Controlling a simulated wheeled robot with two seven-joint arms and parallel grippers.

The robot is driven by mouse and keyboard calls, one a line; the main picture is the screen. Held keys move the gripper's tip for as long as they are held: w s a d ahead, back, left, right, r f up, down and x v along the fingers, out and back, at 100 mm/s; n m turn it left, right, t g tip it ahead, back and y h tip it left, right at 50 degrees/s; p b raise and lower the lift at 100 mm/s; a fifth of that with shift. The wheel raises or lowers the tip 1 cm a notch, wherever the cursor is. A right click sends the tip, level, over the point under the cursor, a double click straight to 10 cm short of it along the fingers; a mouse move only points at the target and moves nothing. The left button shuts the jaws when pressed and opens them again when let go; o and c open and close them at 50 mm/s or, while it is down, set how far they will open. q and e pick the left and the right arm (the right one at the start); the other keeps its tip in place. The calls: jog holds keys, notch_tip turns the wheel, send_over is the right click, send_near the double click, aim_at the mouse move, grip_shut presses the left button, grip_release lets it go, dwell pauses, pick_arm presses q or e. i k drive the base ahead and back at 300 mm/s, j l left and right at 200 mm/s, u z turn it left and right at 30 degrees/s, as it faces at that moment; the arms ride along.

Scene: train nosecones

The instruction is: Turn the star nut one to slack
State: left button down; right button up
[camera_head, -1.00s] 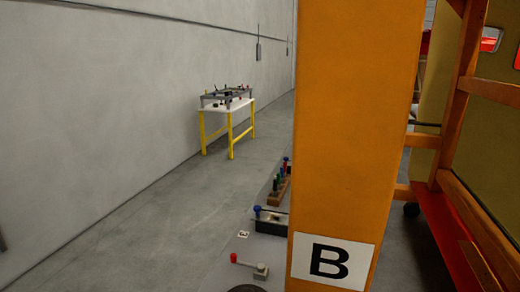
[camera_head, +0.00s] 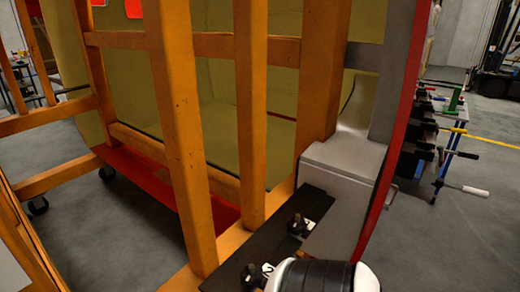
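Two dark star-shaped nuts sit on a black plate (camera_head: 322,243) at the lower middle of the head view. The upper one (camera_head: 297,225) has a small white label beside it, too small to read surely. The lower one (camera_head: 251,274), near the bottom edge, is beside a label that reads 2. The upper nut is therefore probably star nut one. How tight either nut is cannot be seen. A white and black rounded part of my arm covers the bottom edge right of the lower nut. Neither of my grippers shows.
An orange frame (camera_head: 251,110) with upright posts stands around the yellow-green nosecone (camera_head: 209,79). A grey block (camera_head: 339,190) and a red edge (camera_head: 392,150) border the plate. At the right is a workbench with clamps (camera_head: 420,162). Open floor (camera_head: 450,240) lies at lower right.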

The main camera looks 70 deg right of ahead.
aim_at(296, 230)
jog(key=z, duration=2.55)
